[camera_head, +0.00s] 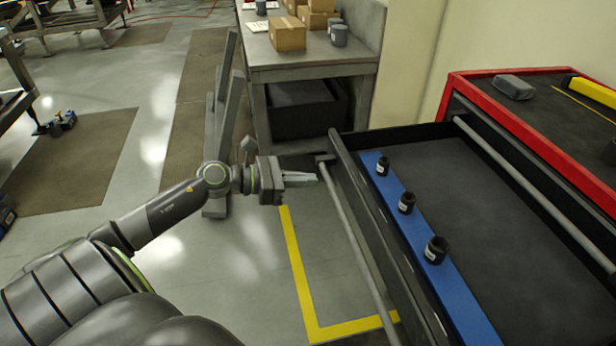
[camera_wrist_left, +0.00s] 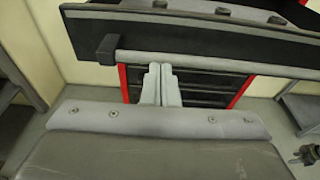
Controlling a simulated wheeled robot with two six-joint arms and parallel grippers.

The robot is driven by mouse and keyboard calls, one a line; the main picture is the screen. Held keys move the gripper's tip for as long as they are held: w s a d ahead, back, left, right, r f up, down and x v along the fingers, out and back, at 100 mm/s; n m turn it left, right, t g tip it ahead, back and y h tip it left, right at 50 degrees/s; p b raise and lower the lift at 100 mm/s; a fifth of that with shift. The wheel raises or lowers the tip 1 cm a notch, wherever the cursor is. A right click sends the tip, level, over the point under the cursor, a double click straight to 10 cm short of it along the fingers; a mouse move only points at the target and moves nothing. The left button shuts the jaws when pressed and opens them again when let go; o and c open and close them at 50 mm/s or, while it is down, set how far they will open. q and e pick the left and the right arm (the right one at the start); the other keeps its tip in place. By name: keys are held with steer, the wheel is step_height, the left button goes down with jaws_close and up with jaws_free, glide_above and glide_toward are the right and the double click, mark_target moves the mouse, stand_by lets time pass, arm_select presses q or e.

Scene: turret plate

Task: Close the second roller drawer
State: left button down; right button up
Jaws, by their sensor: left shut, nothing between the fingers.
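An open drawer (camera_head: 480,190) of the red-topped roller cabinet (camera_head: 455,84) is pulled out toward the left. It has a dark floor and a blue strip (camera_head: 455,285) with several small black cups along its front. A long grey handle bar (camera_head: 355,230) runs along the drawer's front. My left gripper (camera_head: 316,179) is shut and empty, just left of the bar near its far end. In the left wrist view the shut fingers (camera_wrist_left: 160,72) point at the handle bar (camera_wrist_left: 190,61); whether they touch it, I cannot tell. My right gripper is not in view.
A grey workbench (camera_head: 315,62) with cardboard boxes (camera_head: 287,33) and grey cups stands behind. A slanted grey frame (camera_head: 222,120) stands behind my left wrist. A grey block (camera_head: 514,87) and a yellow object (camera_head: 592,91) lie on the cabinet top.

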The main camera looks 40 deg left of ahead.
arm_select(q)
steer(key=shift+x, duration=0.75)
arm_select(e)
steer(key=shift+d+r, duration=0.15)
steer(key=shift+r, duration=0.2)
arm_select(q)
steer(key=shift+w+d, duration=0.1)
steer(key=shift+d, duration=0.05)
